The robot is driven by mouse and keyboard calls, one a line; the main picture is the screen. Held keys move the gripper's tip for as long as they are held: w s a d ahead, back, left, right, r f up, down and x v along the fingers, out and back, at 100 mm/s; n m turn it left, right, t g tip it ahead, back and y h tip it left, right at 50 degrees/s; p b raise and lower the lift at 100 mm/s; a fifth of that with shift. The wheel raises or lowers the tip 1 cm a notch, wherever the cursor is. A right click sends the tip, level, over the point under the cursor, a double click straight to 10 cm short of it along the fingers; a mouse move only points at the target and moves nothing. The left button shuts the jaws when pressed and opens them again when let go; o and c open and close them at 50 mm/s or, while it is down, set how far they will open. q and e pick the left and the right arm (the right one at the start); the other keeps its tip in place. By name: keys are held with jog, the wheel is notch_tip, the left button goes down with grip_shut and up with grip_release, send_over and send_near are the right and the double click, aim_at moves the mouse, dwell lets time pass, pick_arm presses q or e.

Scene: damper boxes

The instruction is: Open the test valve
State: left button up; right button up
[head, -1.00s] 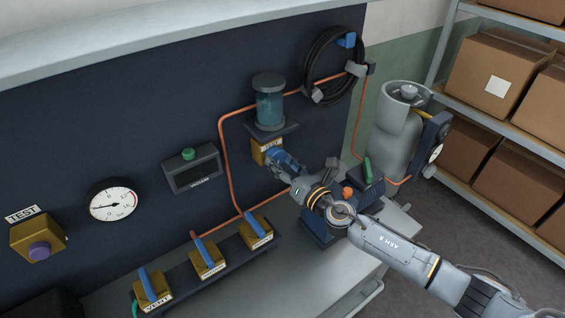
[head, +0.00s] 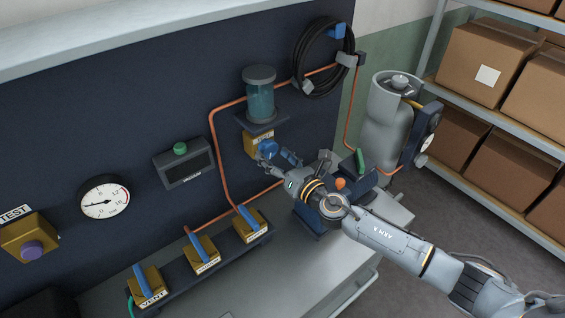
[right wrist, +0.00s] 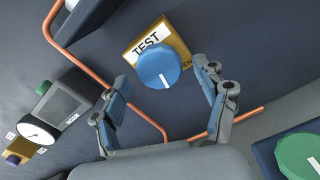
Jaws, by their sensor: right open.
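The test valve is a gold block (head: 252,145) marked TEST, with a round blue knob (head: 268,148), on the dark panel below the glass cylinder. In the right wrist view the blue knob (right wrist: 159,67) faces me, and its white line points about straight down. Part of a label ending in "EN" shows at the plate's lower right. My right gripper (head: 297,160) is open and empty in front of the knob. In the right wrist view its fingers stand either side of the knob, with no clear contact. My left gripper is out of view.
A copper pipe (head: 221,165) runs beside the valve. Below stand several gold valves with blue levers (head: 203,248). A purple button box (head: 28,240) also carries a TEST label at far left. A grey pump (head: 384,128) and a green-handled part (head: 361,162) are right of my gripper.

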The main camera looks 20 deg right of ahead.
jog(key=v, duration=1.1)
jog(key=shift+s, duration=0.35)
jog(key=shift+d+f, duration=0.1)
jog(key=shift+f, duration=0.05)
